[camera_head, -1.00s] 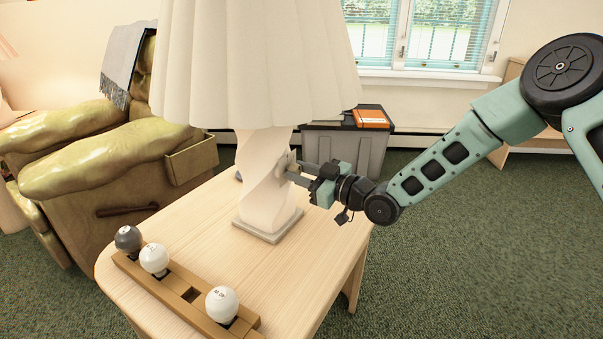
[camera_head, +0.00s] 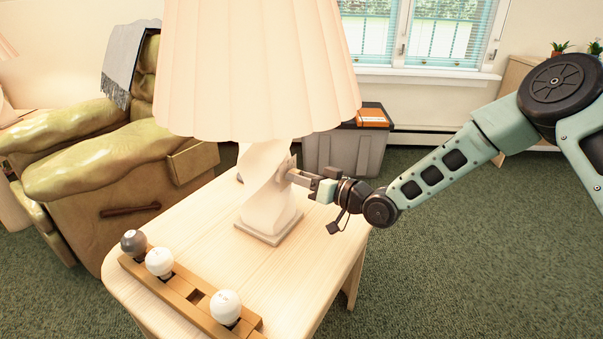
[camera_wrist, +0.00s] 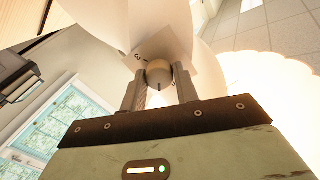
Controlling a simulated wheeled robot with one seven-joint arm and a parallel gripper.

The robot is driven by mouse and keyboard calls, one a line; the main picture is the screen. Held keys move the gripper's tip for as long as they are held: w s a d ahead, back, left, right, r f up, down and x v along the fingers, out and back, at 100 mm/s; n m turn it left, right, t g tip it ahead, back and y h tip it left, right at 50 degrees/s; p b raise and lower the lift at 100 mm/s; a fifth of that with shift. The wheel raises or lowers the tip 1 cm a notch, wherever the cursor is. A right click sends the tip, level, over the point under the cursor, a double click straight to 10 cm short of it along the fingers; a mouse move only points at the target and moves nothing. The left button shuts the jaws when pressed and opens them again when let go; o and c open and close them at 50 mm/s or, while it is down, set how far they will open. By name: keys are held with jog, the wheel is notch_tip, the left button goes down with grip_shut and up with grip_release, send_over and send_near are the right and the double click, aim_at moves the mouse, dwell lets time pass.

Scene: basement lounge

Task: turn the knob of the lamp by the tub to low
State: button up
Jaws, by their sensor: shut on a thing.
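The lamp (camera_head: 264,205) stands upright on the wooden side table, with a pleated shade (camera_head: 255,70) and a twisted white base. Its shade glows warm. Behind it on the floor is the grey tub (camera_head: 345,152). My gripper (camera_head: 292,176) reaches in from the right to the side of the lamp base. In the wrist view the round knob (camera_wrist: 158,74) sits between the two fingers of my gripper (camera_wrist: 160,85), which is shut on it. A dark pointer line shows on the knob. Small dark marks stand on the plate above it; I cannot read them all surely.
A wooden rack (camera_head: 185,291) with a dark bulb (camera_head: 133,242) and two white bulbs (camera_head: 225,307) lies along the table's front edge. An orange book (camera_head: 372,117) lies on the tub. A greenish armchair (camera_head: 110,180) stands at left. The carpet at right is clear.

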jog(key=shift+m+p, duration=0.55)
jog(key=shift+m, duration=0.95)
jog(key=shift+f, duration=0.1)
jog(key=shift+d, duration=0.1)
jog(key=o, duration=1)
jog(key=p+v, duration=0.1)
jog(key=v, duration=1.6)
jog(key=shift+s+d+p, duration=0.15)
jog(key=shift+p, duration=0.25)
